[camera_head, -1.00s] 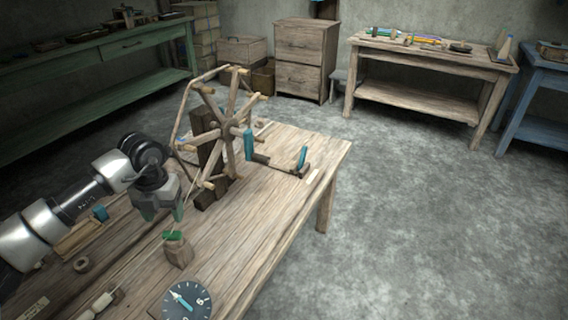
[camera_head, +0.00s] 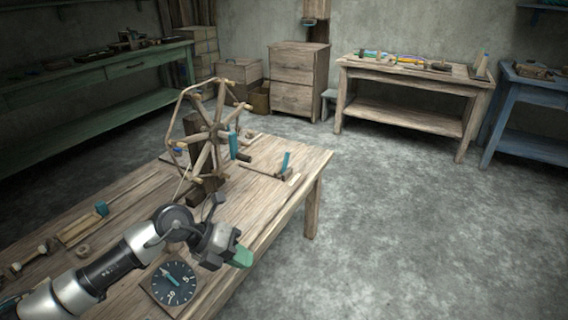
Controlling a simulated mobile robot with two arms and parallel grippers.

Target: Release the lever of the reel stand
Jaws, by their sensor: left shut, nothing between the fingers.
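The reel stand stands on the wooden table, with a spoked wooden wheel (camera_head: 212,138) on dark upright posts (camera_head: 192,128). A teal upright handle (camera_head: 233,145) stands just right of the wheel. Another teal lever-like piece (camera_head: 286,162) tilts up from a low wooden frame farther right. I cannot tell for sure which teal part is the lever. My left gripper (camera_head: 241,257) is shut and empty, its green fingertips pointing right near the table's front edge. It is nearer than the reel stand and touches neither teal part. My right gripper is not in view.
A dark dial plate (camera_head: 174,283) lies on the table below my left gripper. A wooden tray with a teal piece (camera_head: 101,209) and a small ring (camera_head: 83,250) lie at the left. Open floor (camera_head: 400,230) is at the right; other tables stand behind.

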